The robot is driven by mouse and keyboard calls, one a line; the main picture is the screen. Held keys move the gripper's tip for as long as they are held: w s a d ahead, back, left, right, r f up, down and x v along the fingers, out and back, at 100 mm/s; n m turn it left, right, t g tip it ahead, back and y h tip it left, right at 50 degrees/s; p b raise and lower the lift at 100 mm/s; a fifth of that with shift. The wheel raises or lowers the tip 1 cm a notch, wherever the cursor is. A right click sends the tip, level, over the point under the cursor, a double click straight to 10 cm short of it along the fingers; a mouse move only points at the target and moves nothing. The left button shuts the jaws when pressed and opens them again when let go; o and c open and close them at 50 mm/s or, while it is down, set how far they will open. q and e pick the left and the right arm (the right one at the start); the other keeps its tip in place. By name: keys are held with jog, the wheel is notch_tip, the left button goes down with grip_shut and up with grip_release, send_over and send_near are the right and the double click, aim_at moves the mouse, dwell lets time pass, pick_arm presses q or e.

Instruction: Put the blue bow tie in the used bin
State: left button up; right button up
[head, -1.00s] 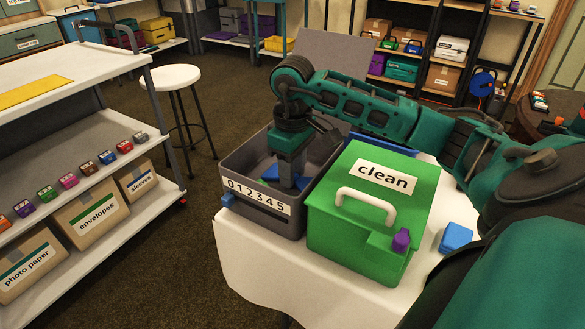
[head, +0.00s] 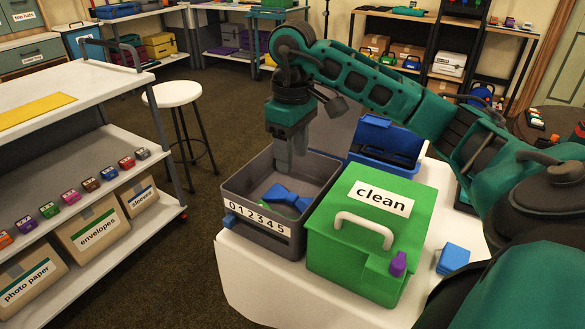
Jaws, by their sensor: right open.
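The blue bow tie (head: 287,195) lies inside the open grey bin (head: 233,210), which carries a "0 1 2 3 4 5" label. Something green lies partly under the bow tie in that bin. No label reading "used" is legible. My right gripper (head: 292,168) is open and empty, pointing down above the back part of the grey bin, apart from the bow tie. My left gripper is not in view.
A closed green box labelled "clean" (head: 350,225) stands right beside the grey bin. A blue box (head: 388,140) stands behind it, and a small blue block (head: 453,258) lies to its right on the white table (head: 260,285). A trolley stands at left.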

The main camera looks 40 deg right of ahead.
notch_tip(320, 180, up, 2)
jog(key=shift+r, duration=0.2)
dwell(0.6)
